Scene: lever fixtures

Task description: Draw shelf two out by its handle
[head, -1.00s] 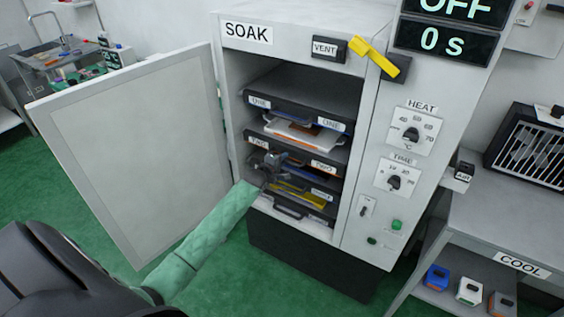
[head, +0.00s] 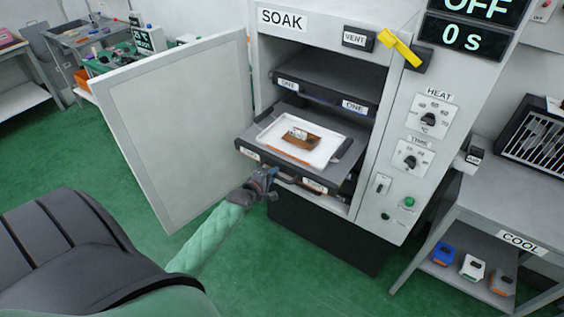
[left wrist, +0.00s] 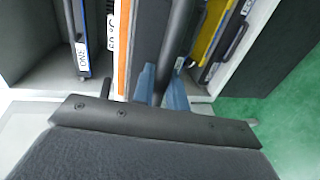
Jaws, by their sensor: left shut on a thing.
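Shelf two (head: 349,157) is a dark flat shelf drawn part-way out of the SOAK cabinet, level, with a white tray (head: 274,135) on it. The tray carries a brown piece with a pale label (head: 299,134). My left gripper (head: 268,178) is at the front of shelf two, shut on its dark bar handle (head: 288,180). In the left wrist view, the blue fingertips (left wrist: 163,90) close around the handle bar (left wrist: 178,42). The gripper hides part of the handle and front edge. My right gripper is not in view.
Shelf one (head: 322,97) sits inside the cabinet above. The control panel (head: 418,150) is at the right, beside the COOL table (head: 500,205). Green floor is clear in front.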

